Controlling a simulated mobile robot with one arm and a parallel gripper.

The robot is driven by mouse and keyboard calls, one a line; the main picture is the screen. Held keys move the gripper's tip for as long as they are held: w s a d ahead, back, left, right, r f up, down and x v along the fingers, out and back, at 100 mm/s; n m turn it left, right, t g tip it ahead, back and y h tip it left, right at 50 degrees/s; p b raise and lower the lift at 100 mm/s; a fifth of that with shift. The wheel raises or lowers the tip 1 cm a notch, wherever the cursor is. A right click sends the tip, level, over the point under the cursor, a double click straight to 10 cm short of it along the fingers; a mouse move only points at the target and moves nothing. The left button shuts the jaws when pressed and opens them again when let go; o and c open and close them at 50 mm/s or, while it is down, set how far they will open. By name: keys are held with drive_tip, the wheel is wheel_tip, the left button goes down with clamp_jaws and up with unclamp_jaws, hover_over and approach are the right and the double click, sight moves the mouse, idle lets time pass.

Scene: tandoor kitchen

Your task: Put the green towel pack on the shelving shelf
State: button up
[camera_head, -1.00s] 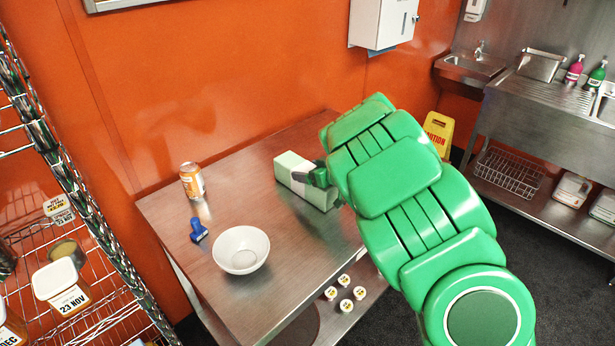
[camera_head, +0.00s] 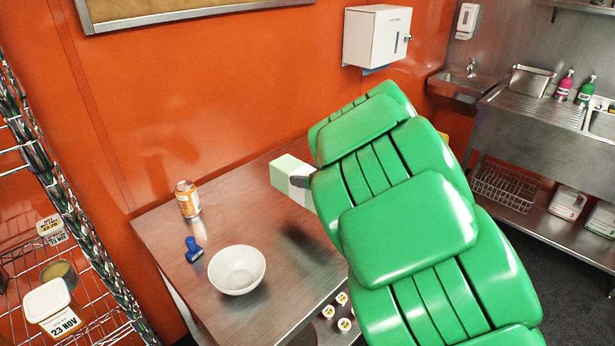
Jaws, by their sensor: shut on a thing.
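The green towel pack (camera_head: 289,172) is a pale green and white block. It is held above the back right of the steel table (camera_head: 170,228). My gripper (camera_head: 301,181) is shut on it; only a dark finger shows, and my green arm hides the rest of the gripper and the pack's right end. The wire shelving (camera_head: 105,275) stands at the left edge, with tubs on its shelves.
On the table are an orange can (camera_head: 188,199), a blue stamp-like item (camera_head: 193,249) and a white bowl (camera_head: 237,270). A labelled tub (camera_head: 50,308) and a round tin (camera_head: 60,273) take up shelf room. A white dispenser (camera_head: 376,37) hangs on the wall.

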drive_tip(key=s+d+r, duration=0.1)
drive_tip(key=s+r, duration=0.2)
drive_tip(key=s, duration=0.4)
drive_tip(key=w+d+f+m+t+h, duration=0.2)
drive_tip(key=w+d, duration=0.1)
drive_tip(key=w+d+f+m+h, duration=0.1)
drive_tip(key=w+d, duration=0.1)
drive_tip(key=shift+w+f+m+t, duration=0.2)
drive_tip(key=shift+f+m+t, duration=0.1)
drive_tip(key=shift+m+t, duration=0.1)
drive_tip(key=w+d+f+m+t+h, duration=0.1)
drive_tip(key=w+d+f+m+h, duration=0.1)
drive_tip(key=d+f+m+h, duration=0.3)
drive_tip(key=shift+w+d+f+h, duration=0.3)
drive_tip(key=shift+d+h, duration=0.4)
drive_tip(key=shift+d, duration=0.6)
drive_tip(key=shift+s, duration=0.1)
idle(1.0)
